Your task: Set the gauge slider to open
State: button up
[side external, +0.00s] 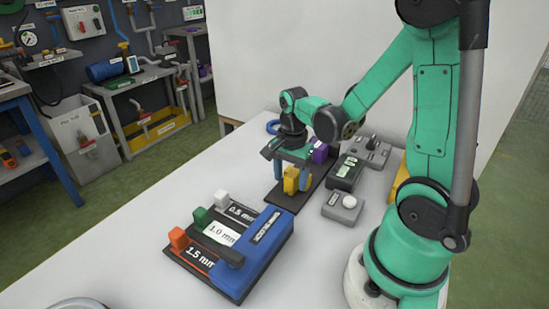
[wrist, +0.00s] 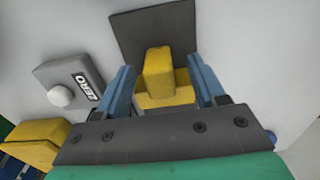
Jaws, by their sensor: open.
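A yellow block with a raised grip (side external: 291,181) sits on a flat dark plate (side external: 275,193). It also shows in the wrist view (wrist: 158,72), in front of the dark plate. My gripper (side external: 291,172) is low over this block, its blue fingers apart on either side of the raised grip. In the wrist view my gripper (wrist: 162,70) is open, with visible gaps between the fingers and the grip. A blue box (side external: 280,238) holds white, green and orange tabs beside labels 0.5, 1.0 and 1.5 mm. I see no readable "open" mark.
A grey box with a white knob (side external: 349,202), marked ZERO in the wrist view (wrist: 84,84), stands beside the plate. A purple block (side external: 320,153), a dark box (side external: 346,173) and a grey switch box (side external: 371,151) lie farther back. The table's left front is mostly clear.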

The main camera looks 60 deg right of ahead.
aim_at(291, 175)
jog(key=shift+r, duration=1.95)
jog(key=a+r+n+t, duration=0.3)
jog(key=a+n, duration=0.2)
jog(key=n, duration=0.4)
jog(key=w+a+r+n+t, duration=0.1)
jog(key=a+r+n+t, duration=0.2)
jog(key=n, duration=0.6)
jog(key=a+t, duration=0.1)
jog(key=a, duration=0.1)
jog(key=shift+w+a+r, duration=0.3)
jog(key=shift+r, duration=0.1)
